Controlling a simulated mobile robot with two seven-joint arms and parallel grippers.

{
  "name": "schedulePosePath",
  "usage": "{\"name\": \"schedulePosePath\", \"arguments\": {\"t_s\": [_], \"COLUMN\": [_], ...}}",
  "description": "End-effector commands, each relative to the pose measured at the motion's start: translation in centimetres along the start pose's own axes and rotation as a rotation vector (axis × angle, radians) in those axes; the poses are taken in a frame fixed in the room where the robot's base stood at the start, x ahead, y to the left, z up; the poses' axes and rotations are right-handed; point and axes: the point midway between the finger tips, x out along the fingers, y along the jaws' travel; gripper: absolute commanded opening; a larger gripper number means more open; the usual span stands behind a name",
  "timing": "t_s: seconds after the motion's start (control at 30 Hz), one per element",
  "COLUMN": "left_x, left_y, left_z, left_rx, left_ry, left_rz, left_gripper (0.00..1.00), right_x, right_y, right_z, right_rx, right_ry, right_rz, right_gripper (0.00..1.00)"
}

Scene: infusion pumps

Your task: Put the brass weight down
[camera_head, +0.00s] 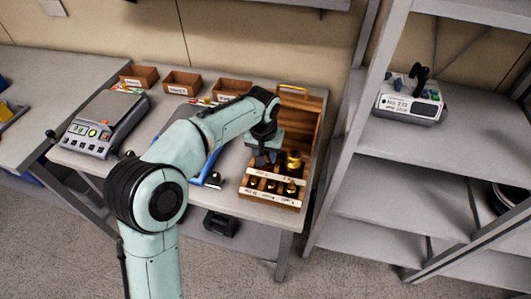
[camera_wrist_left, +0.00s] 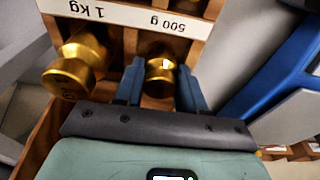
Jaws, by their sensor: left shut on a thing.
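An open wooden weight box (camera_head: 273,201) stands at the right end of the table, with several brass weights in its compartments. My left gripper (camera_head: 264,160) reaches down into its back left part. In the wrist view the left gripper (camera_wrist_left: 160,90) is shut on a brass weight (camera_wrist_left: 160,72), with one blue finger on each side. The held weight is at the compartment by the "500 g" label (camera_wrist_left: 165,22); I cannot tell whether it touches the bottom. A larger brass weight (camera_wrist_left: 85,58) stands beside it at the "1 kg" label (camera_wrist_left: 90,10), and shows in the head view (camera_head: 293,160).
The box's raised lid (camera_head: 302,110) stands behind it. A scale (camera_head: 104,125) is on the table's left, and small wooden bins (camera_head: 182,83) line the back. A shelf rack (camera_head: 450,140) with a pump-like device (camera_head: 410,106) stands close on the right.

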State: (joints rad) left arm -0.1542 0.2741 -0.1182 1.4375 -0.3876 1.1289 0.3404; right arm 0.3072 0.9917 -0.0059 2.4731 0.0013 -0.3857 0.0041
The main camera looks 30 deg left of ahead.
Motion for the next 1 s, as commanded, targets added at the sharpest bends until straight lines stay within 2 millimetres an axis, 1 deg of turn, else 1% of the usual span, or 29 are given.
{"name": "schedulePosePath", "arguments": {"t_s": [0.1, 0.23, 0.27, 0.3, 0.33, 0.57, 0.67, 0.77, 0.83, 1.0], "left_x": [-0.1, 0.2, 0.3, 0.2, 0.2, 0.2, -0.1, -1.2, -2.5, -6.3], "left_y": [0.0, 0.0, 0.0, 0.0, 0.0, 0.0, 0.0, 0.0, 0.1, 0.1], "left_z": [-0.1, 0.0, 0.0, 0.0, 0.0, 0.0, 0.0, -0.1, -0.1, -0.1], "left_rx": [0.000, 0.000, 0.000, 0.000, 0.000, 0.000, 0.000, 0.000, 0.001, 0.001], "left_ry": [0.003, 0.002, 0.000, 0.000, 0.000, 0.000, 0.001, 0.003, 0.004, 0.006], "left_rz": [0.001, 0.001, 0.000, 0.000, 0.000, 0.000, 0.000, 0.001, 0.001, 0.002], "left_gripper": [0.00, 0.00, 0.49, 0.62, 0.65, 0.65, 0.65, 0.65, 0.65, 0.65], "right_x": [0.0, 0.1, 0.1, 0.1, 0.1, 0.1, -0.1, -0.2, -0.5, -1.1], "right_y": [0.0, 0.0, 0.0, 0.0, 0.0, 0.0, 0.0, -0.1, -0.2, -0.4], "right_z": [0.0, -0.1, -0.1, -0.1, -0.1, -0.1, 0.0, 0.0, 0.0, 0.0], "right_rx": [0.000, 0.000, 0.000, 0.000, 0.000, 0.000, 0.000, 0.000, 0.000, -0.001], "right_ry": [0.000, 0.001, 0.002, 0.002, 0.002, 0.002, 0.001, 0.001, 0.001, 0.003], "right_rz": [0.000, 0.000, 0.000, 0.000, 0.000, 0.000, 0.000, 0.000, 0.000, -0.001], "right_gripper": [0.47, 0.47, 0.47, 0.47, 0.47, 0.47, 0.47, 0.47, 0.47, 0.47]}}
